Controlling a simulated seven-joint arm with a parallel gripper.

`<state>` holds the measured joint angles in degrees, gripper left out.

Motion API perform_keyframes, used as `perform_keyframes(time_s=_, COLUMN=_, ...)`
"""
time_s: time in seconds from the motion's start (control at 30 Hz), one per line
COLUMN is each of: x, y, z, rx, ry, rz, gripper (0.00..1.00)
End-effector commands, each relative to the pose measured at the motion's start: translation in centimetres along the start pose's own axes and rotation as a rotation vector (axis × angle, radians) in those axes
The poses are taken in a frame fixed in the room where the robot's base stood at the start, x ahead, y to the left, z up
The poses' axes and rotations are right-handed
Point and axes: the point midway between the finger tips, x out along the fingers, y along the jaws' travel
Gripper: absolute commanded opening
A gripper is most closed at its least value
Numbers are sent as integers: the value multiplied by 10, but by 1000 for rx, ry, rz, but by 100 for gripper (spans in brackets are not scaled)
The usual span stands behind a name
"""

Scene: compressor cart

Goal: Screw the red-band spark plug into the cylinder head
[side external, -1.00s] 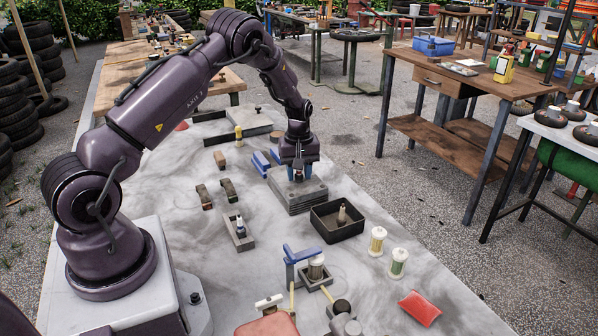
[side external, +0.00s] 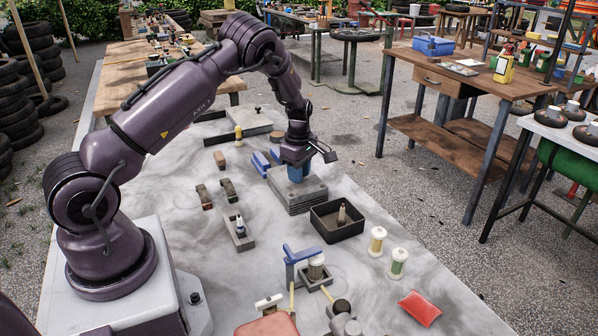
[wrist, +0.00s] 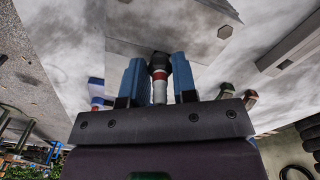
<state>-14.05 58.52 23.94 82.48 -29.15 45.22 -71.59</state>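The red-band spark plug (wrist: 159,76) stands between my gripper's blue fingers in the wrist view, with a dark collar, a red band and a white body. My gripper (wrist: 159,70) looks shut on it, a finger against each side of the collar. In the side external view my gripper (side external: 296,178) points down over the grey stacked-plate cylinder head (side external: 300,199), its fingertips at the top face. The plug is hidden there by the fingers. How deep the plug sits in the head cannot be seen.
A black open tray (side external: 325,234) with a small pale-tipped part stands just in front of the head. Two capped jars (side external: 377,241) and a red pouch (side external: 420,308) are front right.

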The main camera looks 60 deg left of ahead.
Motion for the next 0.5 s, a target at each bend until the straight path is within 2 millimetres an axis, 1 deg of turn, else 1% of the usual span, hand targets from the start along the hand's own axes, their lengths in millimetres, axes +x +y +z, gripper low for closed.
perform_keyframes(time_s=0.03, x=0, y=0, z=0, rx=1, ry=0, rz=0, gripper=14)
perform_keyframes(time_s=0.1, x=0, y=0, z=0, rx=1, ry=0, rz=0, gripper=0)
perform_keyframes(time_s=0.27, x=0, y=0, z=0, rx=3, ry=0, rz=0, gripper=0)
perform_keyframes(time_s=0.33, x=0, y=0, z=0, rx=31, ry=0, rz=0, gripper=0)
perform_keyframes(time_s=0.5, x=0, y=0, z=-1, rx=266, ry=-1, rz=0, gripper=0)
